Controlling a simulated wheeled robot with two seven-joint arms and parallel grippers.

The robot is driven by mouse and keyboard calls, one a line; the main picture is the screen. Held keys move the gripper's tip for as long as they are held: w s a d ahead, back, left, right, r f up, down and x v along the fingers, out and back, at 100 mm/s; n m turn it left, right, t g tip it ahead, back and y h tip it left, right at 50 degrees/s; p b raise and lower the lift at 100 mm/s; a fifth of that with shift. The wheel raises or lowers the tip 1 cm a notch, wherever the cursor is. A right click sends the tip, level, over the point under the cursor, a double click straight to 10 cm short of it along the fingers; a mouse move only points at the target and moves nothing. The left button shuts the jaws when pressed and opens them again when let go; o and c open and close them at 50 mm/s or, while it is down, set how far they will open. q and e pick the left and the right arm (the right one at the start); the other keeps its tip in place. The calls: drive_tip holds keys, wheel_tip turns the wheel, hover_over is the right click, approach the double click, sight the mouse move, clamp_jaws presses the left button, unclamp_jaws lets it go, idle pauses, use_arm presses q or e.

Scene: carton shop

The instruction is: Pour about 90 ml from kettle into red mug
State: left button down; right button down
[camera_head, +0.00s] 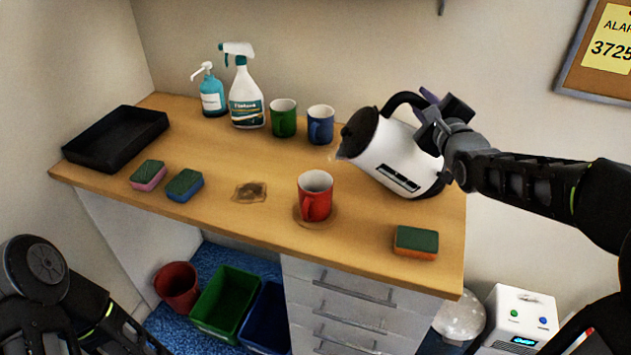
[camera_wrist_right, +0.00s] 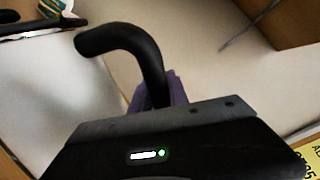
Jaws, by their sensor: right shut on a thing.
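The white kettle (camera_head: 398,158) with black lid and handle is held in the air by my right gripper (camera_head: 437,110), which is shut on its handle. The kettle is tilted, its spout pointing left, above and to the right of the red mug in the picture. In the right wrist view the black handle (camera_wrist_right: 125,45) shows in front of my gripper. The red mug (camera_head: 315,197) stands upright on the wooden counter on a brownish ring or mat. Whether liquid is leaving the spout is unclear. My left arm is at the lower left; its gripper is out of view.
A green mug (camera_head: 283,120) and a blue mug (camera_head: 320,127) stand at the back beside a spray bottle (camera_head: 245,100) and a pump bottle (camera_head: 211,95). Sponges (camera_head: 416,241) lie on the counter, with a brown stain (camera_head: 250,192) near the middle. A black tray (camera_head: 117,138) is at left.

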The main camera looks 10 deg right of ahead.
drive_tip(key=shift+d+r+m, duration=0.1)
drive_tip(key=shift+d+m, duration=0.3)
drive_tip(key=d+f+m+p, duration=0.6)
drive_tip(key=f+m+p, duration=0.4)
drive_tip(key=shift+f+m+t+y, duration=0.15)
drive_tip(key=shift+m+t+y, duration=0.15)
drive_tip(key=shift+t+y, duration=0.1)
drive_tip(key=shift+s+a, duration=0.1)
drive_tip(key=shift+s, duration=0.05)
idle(0.5)
